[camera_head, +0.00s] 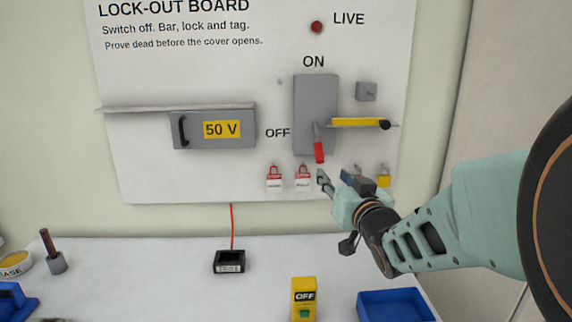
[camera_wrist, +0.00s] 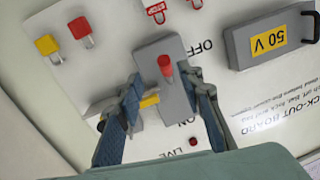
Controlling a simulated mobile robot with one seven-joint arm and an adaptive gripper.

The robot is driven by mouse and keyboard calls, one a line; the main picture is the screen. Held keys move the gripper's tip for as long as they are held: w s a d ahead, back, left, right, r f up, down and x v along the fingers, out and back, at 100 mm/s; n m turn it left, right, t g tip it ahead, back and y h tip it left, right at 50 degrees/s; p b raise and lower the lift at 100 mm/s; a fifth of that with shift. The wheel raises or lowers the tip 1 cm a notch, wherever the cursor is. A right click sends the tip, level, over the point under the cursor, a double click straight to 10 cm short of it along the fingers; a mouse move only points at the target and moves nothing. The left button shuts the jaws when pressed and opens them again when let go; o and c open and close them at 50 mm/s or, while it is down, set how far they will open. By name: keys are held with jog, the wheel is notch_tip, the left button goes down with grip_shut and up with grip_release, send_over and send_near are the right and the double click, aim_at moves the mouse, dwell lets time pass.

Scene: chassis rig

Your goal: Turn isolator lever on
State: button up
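The isolator (camera_head: 301,97) is a grey upright box on the white board, with ON printed above it and OFF at its lower left. Its lever (camera_head: 319,152) has a red grip and hangs downward at the box's lower part. My gripper (camera_head: 335,178) is just below the lever in the head view, open and empty. In the wrist view the isolator (camera_wrist: 178,92) is upside down. There the red lever (camera_wrist: 166,68) shows between the spread fingertips of my gripper (camera_wrist: 165,76). I see no contact with the lever.
A yellow bar (camera_head: 356,122) on a ledge juts right of the isolator. Red padlocks (camera_head: 303,180) and a yellow padlock (camera_head: 384,178) hang below. A 50 V cover (camera_head: 185,128) is at left. A yellow tester (camera_head: 303,300) and blue tray (camera_head: 395,294) are on the bench.

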aim_at(322, 161)
jog(key=w, duration=0.3)
jog(key=w+a, duration=0.1)
jog(key=w, duration=0.3)
jog(key=w+p, duration=0.1)
jog(key=w, duration=0.2)
jog(key=shift+w+a+r, duration=0.3)
jog(key=shift+a+r, duration=0.1)
jog(key=shift+c, duration=0.6)
grip_shut()
